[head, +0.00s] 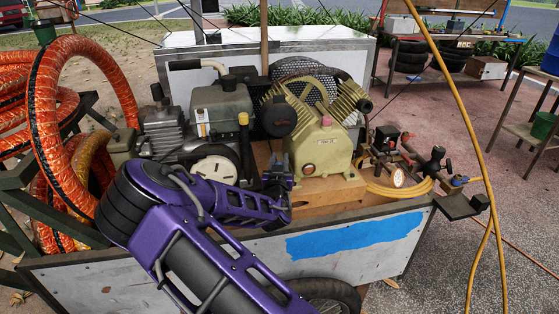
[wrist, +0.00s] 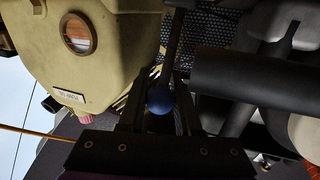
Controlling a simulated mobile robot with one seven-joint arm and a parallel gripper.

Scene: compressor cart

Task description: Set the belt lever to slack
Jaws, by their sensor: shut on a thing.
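A lever with a dark rod and a round blue knob (wrist: 160,97) shows in the middle of the wrist view; I take it to be the belt lever. My gripper (wrist: 158,108) has one finger on each side of the knob and is shut on it. In the head view my gripper (head: 280,187) is low between the engine and the compressor, and it hides the knob. The tan compressor (head: 322,148) stands just right of it. In the wrist view the compressor (wrist: 95,75) fills the left side, with its round sight glass. The lever's position marks are not visible.
A black mesh belt guard (head: 300,70) stands behind. The cart's front wall (head: 330,240) runs below my arm. Gauges and valves (head: 400,165) sit at right.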

